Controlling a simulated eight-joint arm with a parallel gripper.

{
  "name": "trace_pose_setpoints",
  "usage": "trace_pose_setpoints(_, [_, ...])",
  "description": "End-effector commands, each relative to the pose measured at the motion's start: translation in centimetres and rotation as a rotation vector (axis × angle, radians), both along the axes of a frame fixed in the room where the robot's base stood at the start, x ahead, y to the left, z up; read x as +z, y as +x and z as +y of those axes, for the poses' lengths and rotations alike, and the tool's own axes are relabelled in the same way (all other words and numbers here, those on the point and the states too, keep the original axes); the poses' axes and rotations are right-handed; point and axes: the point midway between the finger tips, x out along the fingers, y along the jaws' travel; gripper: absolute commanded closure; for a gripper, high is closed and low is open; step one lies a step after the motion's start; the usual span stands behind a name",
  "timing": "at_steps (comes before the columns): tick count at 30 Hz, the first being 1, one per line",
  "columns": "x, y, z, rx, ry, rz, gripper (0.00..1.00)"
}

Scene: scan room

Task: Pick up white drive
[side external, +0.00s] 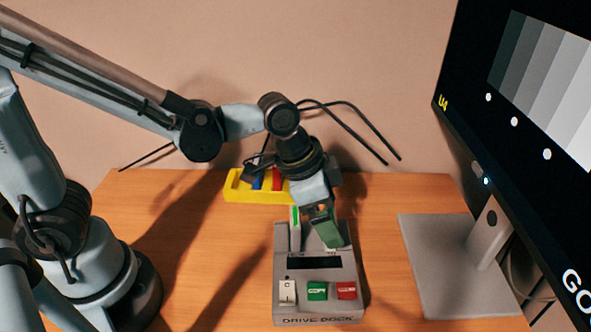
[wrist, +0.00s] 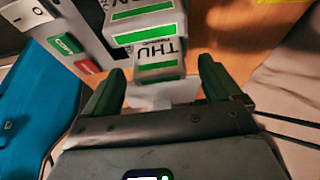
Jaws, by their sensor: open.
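The grey drive dock (side external: 318,298) stands on the wooden desk. A pale drive with a green strip (side external: 295,232) stands upright at its back left. In the wrist view, two pale blocks with green stripes stand by the dock; the nearer, marked THU (wrist: 158,58), lies just ahead of the gap between my fingers. I cannot tell for sure which is the white drive. My gripper (side external: 328,232) is over the dock's back, its green fingers (wrist: 163,85) apart with nothing held. It hides part of the dock's back right.
A yellow tray (side external: 240,191) with blue and red items sits behind the dock. A large monitor (side external: 520,110) on a grey stand (side external: 445,265) is at the right. A blue-teal object (wrist: 35,115) lies at the left in the wrist view. The desk left of the dock is clear.

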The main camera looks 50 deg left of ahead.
Motion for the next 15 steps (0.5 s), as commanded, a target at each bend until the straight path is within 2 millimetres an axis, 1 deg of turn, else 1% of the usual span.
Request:
trace_pose_setpoints(3, [-1.1,0.4,-0.3,-0.001,0.000,0.000,0.08])
trace_pose_setpoints(6, [-1.6,0.5,-0.5,-0.001,0.000,0.000,0.08])
trace_pose_setpoints(15, [-1.9,0.5,-0.5,0.000,0.000,0.000,0.08])
